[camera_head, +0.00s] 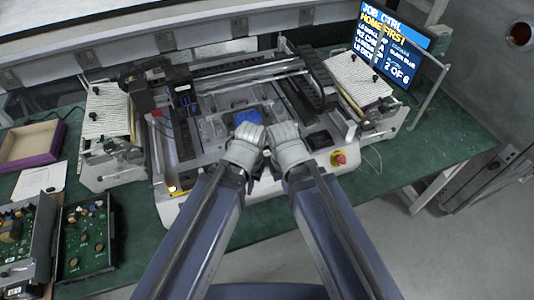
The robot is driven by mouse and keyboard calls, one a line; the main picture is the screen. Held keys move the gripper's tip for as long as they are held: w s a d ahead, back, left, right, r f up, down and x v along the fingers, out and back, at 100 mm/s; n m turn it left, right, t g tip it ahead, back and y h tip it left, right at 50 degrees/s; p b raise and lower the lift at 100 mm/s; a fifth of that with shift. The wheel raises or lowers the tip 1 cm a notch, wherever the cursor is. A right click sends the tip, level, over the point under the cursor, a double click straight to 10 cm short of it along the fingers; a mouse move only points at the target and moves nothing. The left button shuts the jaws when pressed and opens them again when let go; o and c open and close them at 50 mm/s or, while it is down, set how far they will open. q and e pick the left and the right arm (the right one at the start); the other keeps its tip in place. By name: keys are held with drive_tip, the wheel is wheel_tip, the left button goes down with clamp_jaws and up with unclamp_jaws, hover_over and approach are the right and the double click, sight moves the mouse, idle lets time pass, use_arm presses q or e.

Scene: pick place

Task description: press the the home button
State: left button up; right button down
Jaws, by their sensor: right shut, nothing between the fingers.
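A bench machine with a gantry (245,72) stands in the middle of the green table. I cannot make out which control is the home button; part of the front panel is hidden behind my arms. My left gripper (249,132) and right gripper (284,130) are side by side over the machine's front middle. The right one is shut and empty. I cannot tell whether the left one is open.
A screen (392,45) reading "JOB CTRL HOME FIRST" stands at the back right. A blue part (247,117) lies in the machine just beyond my grippers. Circuit-board trays (88,236) and an open box (32,145) are on the left. Green table is bare at the right.

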use_arm(q)
clamp_jaws()
idle(0.9)
